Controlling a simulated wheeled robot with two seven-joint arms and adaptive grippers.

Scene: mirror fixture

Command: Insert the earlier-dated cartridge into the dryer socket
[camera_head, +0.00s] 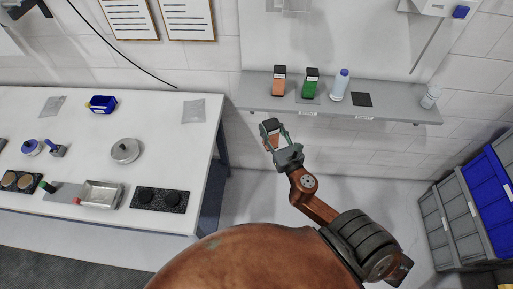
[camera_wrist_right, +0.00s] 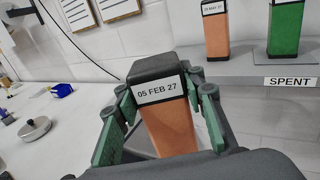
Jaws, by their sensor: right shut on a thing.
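My right gripper (camera_head: 272,134) is shut on an orange cartridge (camera_wrist_right: 168,125) with a black cap. Its white label reads 05 FEB 27 in the right wrist view. The gripper holds it in the air, in front of the shelf and below its left end. A second orange cartridge (camera_head: 279,82) stands upright on the shelf; its small label (camera_wrist_right: 212,8) seems to read a May 27 date, with the day unclear. A green cartridge (camera_head: 311,86) stands to its right on a grey pad. I cannot identify the dryer socket for sure. My left gripper is not in view.
The grey shelf (camera_head: 400,113) also carries a white bottle (camera_head: 339,87), a black square (camera_head: 362,99) and a small jar (camera_head: 431,97). A SPENT label (camera_wrist_right: 291,82) is below the green cartridge. A white table (camera_head: 178,150) with several items is left; grey and blue crates (camera_head: 490,195) are right.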

